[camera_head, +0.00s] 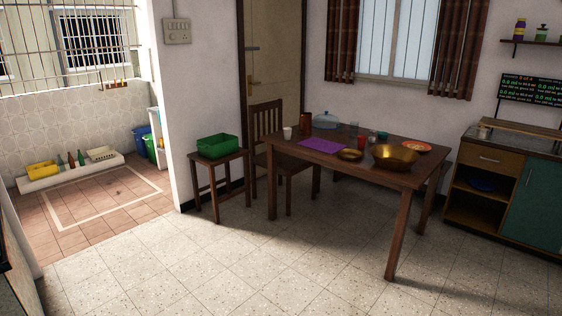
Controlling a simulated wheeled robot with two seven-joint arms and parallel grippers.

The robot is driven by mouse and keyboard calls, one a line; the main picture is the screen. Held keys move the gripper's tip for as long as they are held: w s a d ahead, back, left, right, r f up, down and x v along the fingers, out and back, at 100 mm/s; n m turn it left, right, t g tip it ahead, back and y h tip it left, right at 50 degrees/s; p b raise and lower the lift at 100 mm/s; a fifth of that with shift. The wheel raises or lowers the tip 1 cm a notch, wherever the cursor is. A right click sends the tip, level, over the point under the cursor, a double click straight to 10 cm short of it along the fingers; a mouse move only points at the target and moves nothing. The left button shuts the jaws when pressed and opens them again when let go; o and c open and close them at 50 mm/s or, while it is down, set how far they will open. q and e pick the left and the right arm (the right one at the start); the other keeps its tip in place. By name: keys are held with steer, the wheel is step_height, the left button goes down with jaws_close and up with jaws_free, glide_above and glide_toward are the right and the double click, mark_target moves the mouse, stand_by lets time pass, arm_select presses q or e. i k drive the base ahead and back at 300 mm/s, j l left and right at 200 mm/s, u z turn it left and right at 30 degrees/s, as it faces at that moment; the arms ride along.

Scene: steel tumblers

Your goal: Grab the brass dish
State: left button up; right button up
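A wooden table (330,157) stands right of the middle of the room, some distance ahead of me. On its near right end is a wide, shiny brass bowl (394,157). A smaller, shallow brass-coloured dish (350,155) lies just left of it, close to the near edge. Which of the two is the brass dish I cannot tell. Neither of my grippers is in view.
A purple mat (296,146), a brown jug (305,124), cups and an orange plate (416,146) are also on the table. A chair (268,140) and a stool with a green crate (217,147) stand left. A cabinet (535,205) stands right. The near floor (260,270) is clear.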

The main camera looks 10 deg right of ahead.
mark_target(346, 155)
steer(key=i+l+z, duration=0.3)
steer(key=i, duration=0.45)
steer(key=i+z, duration=0.25)
steer(key=i, duration=1.8)
steer(key=i+l+u, duration=0.15)
steer(key=i, duration=1.1)
